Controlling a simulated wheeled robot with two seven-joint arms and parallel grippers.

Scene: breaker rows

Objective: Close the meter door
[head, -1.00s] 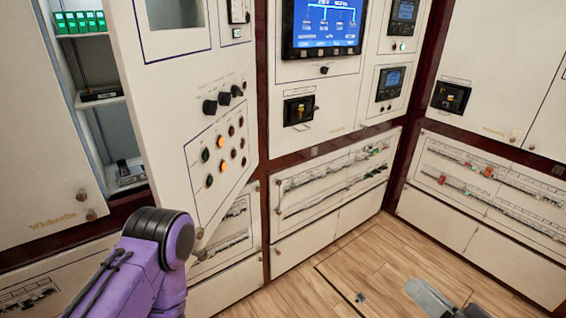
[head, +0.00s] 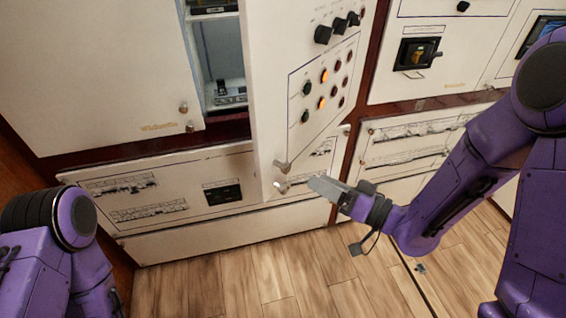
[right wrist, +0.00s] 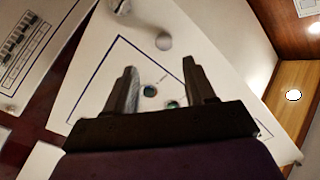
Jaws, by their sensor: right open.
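The meter door (head: 275,95) is a white hinged panel with black knobs and orange, red and green buttons. It stands open, and the compartment (head: 222,60) shows to its left. Small round metal knobs sit at its lower corner. My right gripper (head: 318,186) is at that lower corner, beside the metal knobs; I cannot tell whether it touches. In the right wrist view its two fingers (right wrist: 160,82) are apart with nothing held, and the door's white face (right wrist: 90,75) fills the space behind them. My left gripper is out of view.
A closed white door (head: 90,75) stands left of the compartment. Lower cabinet panels (head: 200,236) run beneath. Another panel with a black-framed switch (head: 416,54) is at the right.

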